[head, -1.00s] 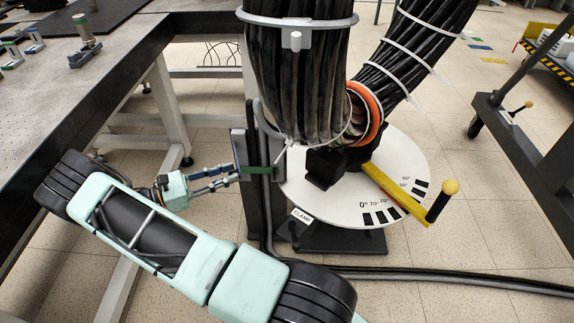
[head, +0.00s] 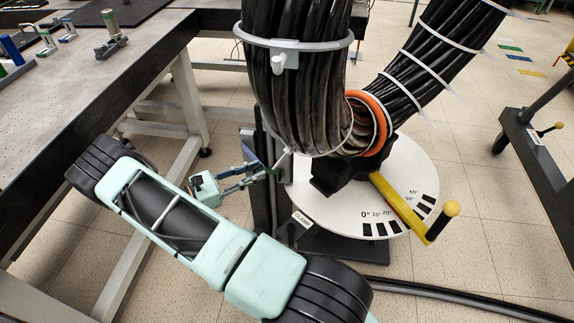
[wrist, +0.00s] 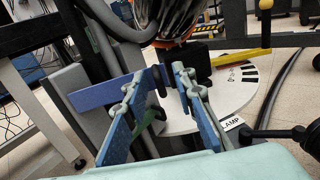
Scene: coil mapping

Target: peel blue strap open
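The blue strap (wrist: 105,92) sticks out to the left in the wrist view. It crosses at the left finger and runs toward the dark post between the fingers. In the head view the blue strap (head: 249,154) stands up at an angle beside the post. My gripper (wrist: 158,80) has its two fingers apart, with a clear gap between them. In the head view my gripper (head: 268,172) reaches the post from the left, close to the strap. A green strap (wrist: 152,128) hangs curled below, partly behind the left finger. Whether a finger touches the blue strap is unclear.
The thick black cable coil (head: 300,95) hangs just above my gripper. The white angle dial (head: 345,205) with a yellow lever (head: 400,205) stands right of the post. A workbench (head: 60,130) lies left, close to my arm. Cables (head: 450,297) cross the floor.

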